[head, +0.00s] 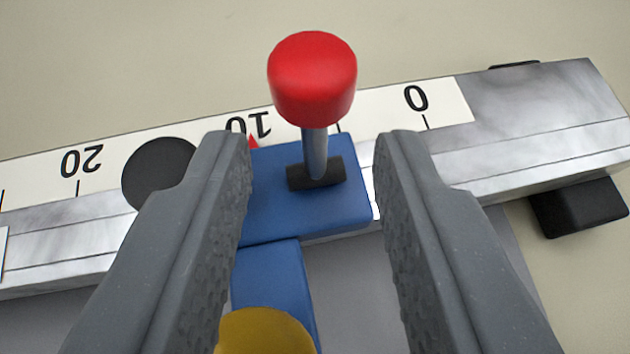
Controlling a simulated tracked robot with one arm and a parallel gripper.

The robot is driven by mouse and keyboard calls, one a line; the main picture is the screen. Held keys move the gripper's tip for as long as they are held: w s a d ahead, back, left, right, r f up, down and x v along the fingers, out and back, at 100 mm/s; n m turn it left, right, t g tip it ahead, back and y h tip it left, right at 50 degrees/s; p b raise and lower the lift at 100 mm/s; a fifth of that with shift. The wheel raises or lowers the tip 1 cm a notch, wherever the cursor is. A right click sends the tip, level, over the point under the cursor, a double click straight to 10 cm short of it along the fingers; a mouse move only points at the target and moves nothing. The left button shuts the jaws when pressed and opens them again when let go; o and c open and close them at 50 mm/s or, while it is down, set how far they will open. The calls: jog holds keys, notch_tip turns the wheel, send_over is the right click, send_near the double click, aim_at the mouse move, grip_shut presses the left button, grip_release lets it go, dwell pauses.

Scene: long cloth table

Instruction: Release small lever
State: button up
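The small lever (315,150) is a grey stem with a red cap (312,80), rising from a black slot in a blue slider block (270,205). The block sits on a metal rail with a printed scale. My gripper (313,150) is open. Its two grey fingers stand apart on the left and right of the lever stem, with a visible gap on each side. The fingers hide parts of the block's side edges. A small red pointer (253,141) on the block is near the mark 10.
The metal rail (540,110) runs across the view with a white scale strip (445,100) showing 0, 10 and 20. A black disc (158,172) is left of the block. A yellow round knob (265,332) is at the bottom. A black foot (580,207) is at right.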

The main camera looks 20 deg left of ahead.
jog(key=p+v, duration=0.1)
jog(key=v, duration=0.9)
jog(key=shift+o, duration=1)
jog(key=m+g+h+p, duration=0.6)
jog(key=m+g+p, duration=0.1)
jog(key=p, duration=0.6)
send_near(308, 59)
jog(key=p+x, duration=0.1)
jog(key=x, duration=1.1)
jog(key=shift+w+f, duration=0.15)
